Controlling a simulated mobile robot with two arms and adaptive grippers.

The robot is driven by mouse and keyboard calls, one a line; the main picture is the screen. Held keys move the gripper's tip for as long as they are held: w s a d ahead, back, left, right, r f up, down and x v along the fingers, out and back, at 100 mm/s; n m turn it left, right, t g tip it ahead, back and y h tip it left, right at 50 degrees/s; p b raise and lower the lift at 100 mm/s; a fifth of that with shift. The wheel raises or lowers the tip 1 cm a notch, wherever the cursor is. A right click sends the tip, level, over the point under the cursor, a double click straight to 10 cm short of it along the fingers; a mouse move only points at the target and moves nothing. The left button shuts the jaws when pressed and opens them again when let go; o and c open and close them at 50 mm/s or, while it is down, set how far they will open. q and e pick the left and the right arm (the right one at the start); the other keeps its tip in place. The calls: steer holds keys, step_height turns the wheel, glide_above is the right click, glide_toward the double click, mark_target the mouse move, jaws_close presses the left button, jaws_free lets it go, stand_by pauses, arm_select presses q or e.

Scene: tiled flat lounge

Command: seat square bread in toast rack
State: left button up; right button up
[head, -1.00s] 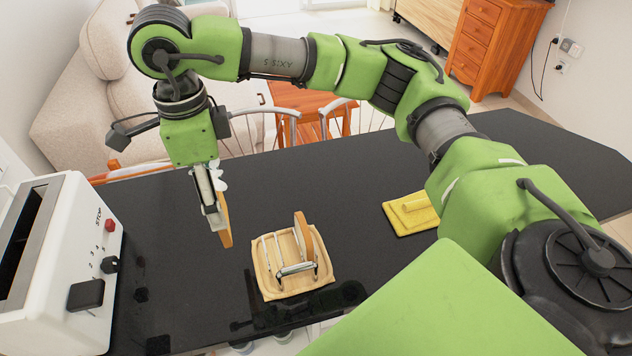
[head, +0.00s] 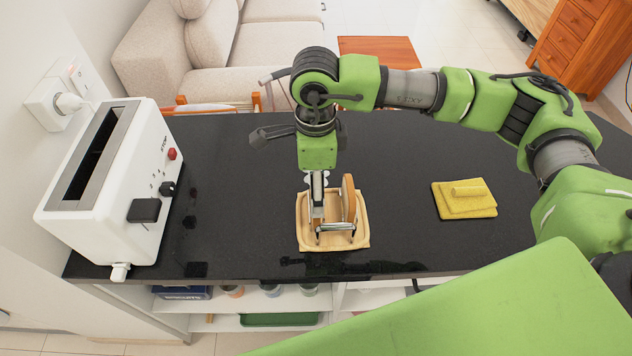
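The toast rack (head: 336,228) is a metal wire rack on a pale wooden tray (head: 304,242) on the black counter. One brown bread slice (head: 349,198) stands upright in its right part. My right gripper (head: 317,207) points down into the left part of the rack. It appears shut on a second square bread slice, seen nearly edge-on and mostly hidden by the fingers. I cannot tell whether that slice touches the tray. My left gripper is not in view.
A white toaster (head: 110,190) stands at the left of the counter (head: 400,160). A yellow folded cloth (head: 464,199) lies to the right of the rack. Counter between them is mostly clear. An open shelf (head: 265,303) lies below the front edge.

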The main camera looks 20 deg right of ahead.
steer(key=shift+f, duration=0.35)
steer(key=shift+f, duration=0.1)
steer(key=shift+f+b, duration=0.1)
steer(key=shift+b, duration=0.2)
steer(key=o, duration=0.9)
steer(key=shift+o, duration=0.2)
steer(key=shift+r+p, duration=0.35)
step_height(320, 180, up, 10)
steer(key=b, duration=0.3)
steer(key=shift+r, duration=0.9)
